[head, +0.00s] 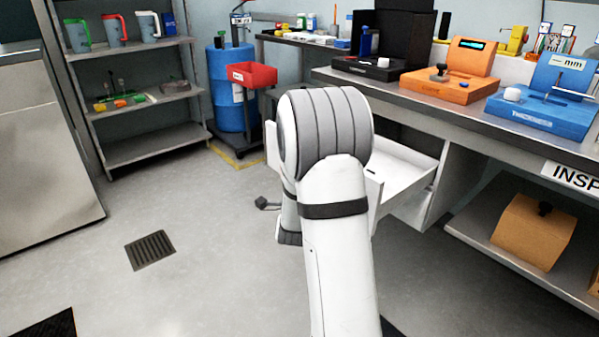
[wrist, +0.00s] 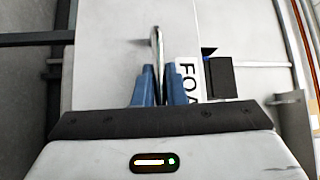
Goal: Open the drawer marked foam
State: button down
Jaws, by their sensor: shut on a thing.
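The white drawer (head: 407,168) under the bench stands pulled out, and its inside shows in the head view. My gripper (wrist: 158,72) has blue fingers shut on a thin metal handle (wrist: 157,45) on that front, left of the label. In the head view my arm hides the gripper, the handle and much of the drawer front.
The bench (head: 430,108) above carries an orange device (head: 455,85) and a blue device (head: 545,110). A red bin (head: 252,75) and a blue drum (head: 228,110) stand behind my arm. A shelf rack (head: 150,150) is at the back left. Open floor lies left, with a drain (head: 150,249).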

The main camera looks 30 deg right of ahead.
jog(key=shift+s+d+f, duration=0.2)
jog(key=shift+s, duration=0.05)
jog(key=c, duration=1.9)
grip_release()
jog(key=shift+s, duration=0.1)
jog(key=shift+c, duration=0.2)
jog(key=shift+o, duration=0.8)
jog(key=shift+s+d+r, duration=0.1)
jog(key=o, duration=0.3)
jog(key=v, duration=0.7)
jog(key=shift+s+a+p, duration=0.2)
jog(key=shift+a+p, duration=0.1)
jog(key=shift+p, duration=0.15)
